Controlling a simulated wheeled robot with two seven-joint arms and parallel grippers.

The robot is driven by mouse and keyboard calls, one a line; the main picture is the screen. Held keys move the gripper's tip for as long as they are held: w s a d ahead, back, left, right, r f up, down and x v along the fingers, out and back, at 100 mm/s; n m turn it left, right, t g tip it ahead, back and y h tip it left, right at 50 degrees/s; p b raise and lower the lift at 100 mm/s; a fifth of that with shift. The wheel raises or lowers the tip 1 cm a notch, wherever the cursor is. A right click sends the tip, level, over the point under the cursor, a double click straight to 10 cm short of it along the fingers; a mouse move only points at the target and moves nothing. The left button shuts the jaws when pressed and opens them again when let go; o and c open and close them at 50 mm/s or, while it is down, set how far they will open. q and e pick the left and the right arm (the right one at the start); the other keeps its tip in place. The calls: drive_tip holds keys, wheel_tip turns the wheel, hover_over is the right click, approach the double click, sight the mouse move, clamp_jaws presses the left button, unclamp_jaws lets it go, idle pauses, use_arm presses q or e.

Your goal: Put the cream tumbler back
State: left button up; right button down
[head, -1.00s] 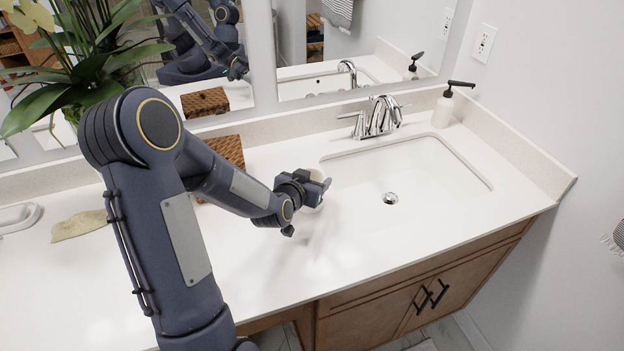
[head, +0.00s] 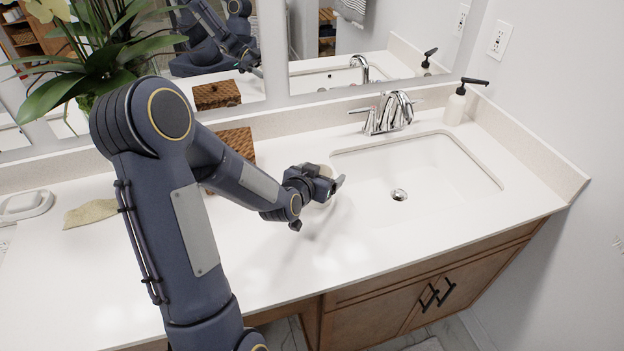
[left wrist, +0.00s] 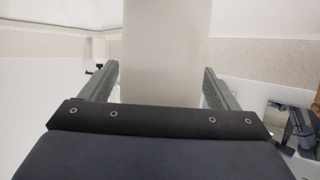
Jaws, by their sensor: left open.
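The cream tumbler (left wrist: 166,55) stands large in the left wrist view, between the two fingers of my left gripper (left wrist: 160,88). The fingers are open, one on each side of it. I cannot tell whether either finger touches it. In the head view my left gripper (head: 327,187) is low over the counter, just left of the sink, and it hides most of the tumbler. My right gripper is in neither view.
The white counter (head: 270,270) is clear in front of my arm. The sink basin (head: 430,185) with a chrome faucet (head: 390,112) is to the right, a soap dispenser (head: 455,108) behind it. A woven box (head: 238,142), tan cloth (head: 90,213) and soap dish (head: 25,205) are left.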

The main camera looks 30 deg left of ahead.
use_arm(q)
drive_tip(key=s+d+r+g+h, duration=0.1)
drive_tip(key=s+d+r+g, duration=0.1)
drive_tip(key=s, duration=0.8)
drive_tip(key=s+d+r+g+h, duration=0.2)
drive_tip(key=s+d, duration=0.3)
drive_tip(key=s, duration=0.4)
drive_tip(key=s+d+r+n+g+h+b, duration=0.1)
drive_tip(key=s+d+r+g+h, duration=0.1)
drive_tip(key=s, duration=0.8)
drive_tip(key=shift+s+d+r+g, duration=0.3)
drive_tip(key=shift+d+r+g, duration=0.15)
drive_tip(key=shift+d+g, duration=0.55)
drive_tip(key=shift+d, duration=0.1)
